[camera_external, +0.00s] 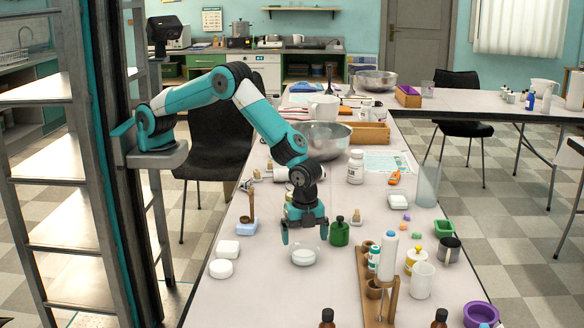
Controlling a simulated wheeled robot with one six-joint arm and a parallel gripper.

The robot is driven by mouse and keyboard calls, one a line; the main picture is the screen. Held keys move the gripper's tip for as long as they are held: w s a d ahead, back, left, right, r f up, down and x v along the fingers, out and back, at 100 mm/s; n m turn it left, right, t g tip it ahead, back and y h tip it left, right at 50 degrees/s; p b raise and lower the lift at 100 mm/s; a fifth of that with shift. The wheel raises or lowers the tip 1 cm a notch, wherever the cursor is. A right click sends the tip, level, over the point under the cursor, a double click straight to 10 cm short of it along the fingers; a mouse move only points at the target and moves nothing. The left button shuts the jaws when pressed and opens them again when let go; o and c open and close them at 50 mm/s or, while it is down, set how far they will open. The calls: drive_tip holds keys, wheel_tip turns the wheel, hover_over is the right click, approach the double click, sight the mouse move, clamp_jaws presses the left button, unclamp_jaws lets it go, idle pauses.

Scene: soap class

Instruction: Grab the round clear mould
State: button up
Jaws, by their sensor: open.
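The round clear mould (303,256) stands on the long table, near the middle of its front half. It looks like a low see-through cup with something white in its lower part. My gripper (304,238) points down with its two fingers apart, one to each side of the mould's upper rim as seen here. The fingertips show just above and behind the mould. I cannot tell from this view whether they are around it. Nothing shows held between the fingers.
A dark green bottle (339,233) stands close to the right of my gripper. White soaps (228,248) and a blue soap (247,227) lie to the left. A wooden rack (367,262) with bottles stands at right. The table (270,295) is bare in front of the mould.

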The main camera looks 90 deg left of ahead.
sight(304, 256)
drive_tip(key=f, duration=0.3)
drive_tip(key=f+p, duration=0.1)
drive_tip(key=f, duration=0.1)
drive_tip(key=shift+d+f, duration=0.1)
drive_tip(key=shift+d, duration=0.15)
drive_tip(key=shift+c, duration=0.5)
drive_tip(key=c, duration=0.6)
